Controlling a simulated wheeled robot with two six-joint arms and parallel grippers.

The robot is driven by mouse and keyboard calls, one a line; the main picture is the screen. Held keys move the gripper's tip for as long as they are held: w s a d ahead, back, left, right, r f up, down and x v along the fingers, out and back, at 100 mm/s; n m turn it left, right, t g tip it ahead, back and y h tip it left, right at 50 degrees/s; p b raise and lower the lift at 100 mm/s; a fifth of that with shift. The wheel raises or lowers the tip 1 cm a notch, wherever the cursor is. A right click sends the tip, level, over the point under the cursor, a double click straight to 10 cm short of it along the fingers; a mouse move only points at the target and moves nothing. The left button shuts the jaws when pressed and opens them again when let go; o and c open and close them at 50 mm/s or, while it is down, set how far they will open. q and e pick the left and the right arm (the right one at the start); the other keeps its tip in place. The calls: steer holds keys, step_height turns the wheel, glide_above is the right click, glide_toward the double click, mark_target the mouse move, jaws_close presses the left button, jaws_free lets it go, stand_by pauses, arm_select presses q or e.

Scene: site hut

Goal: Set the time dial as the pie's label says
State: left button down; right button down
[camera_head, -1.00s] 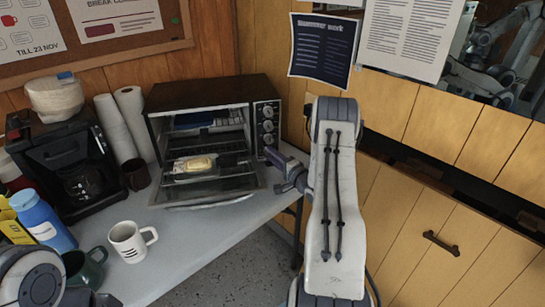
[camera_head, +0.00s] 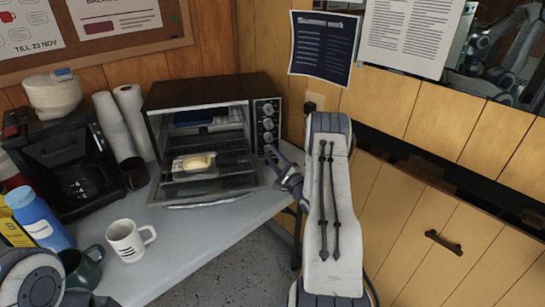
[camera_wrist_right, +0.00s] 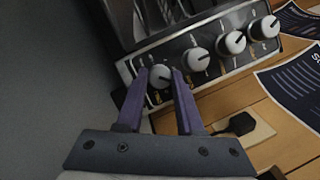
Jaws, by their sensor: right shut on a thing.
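The toaster oven (camera_head: 205,92) stands on the counter with its door lowered and a column of dials on its right side. My right gripper (camera_head: 270,152) is at the lower end of the dial column. In the right wrist view its purple fingers are shut on the end dial (camera_wrist_right: 160,77), one on each side. The other dials (camera_wrist_right: 232,42) run off to the upper right, free. My left arm shows at the lower left; its gripper is not visible.
A white mug (camera_head: 128,240), a green mug (camera_head: 82,268) and a blue bottle (camera_head: 42,220) stand on the counter (camera_head: 200,230). A coffee maker (camera_head: 75,165) is at the left. The wall is close behind my right gripper, with a socket and black plug (camera_wrist_right: 240,123).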

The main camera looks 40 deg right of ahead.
steer(key=shift+f, duration=0.1)
stand_by(0.3)
steer(key=c, duration=0.5)
jaws_free()
steer(key=shift+c, duration=0.2)
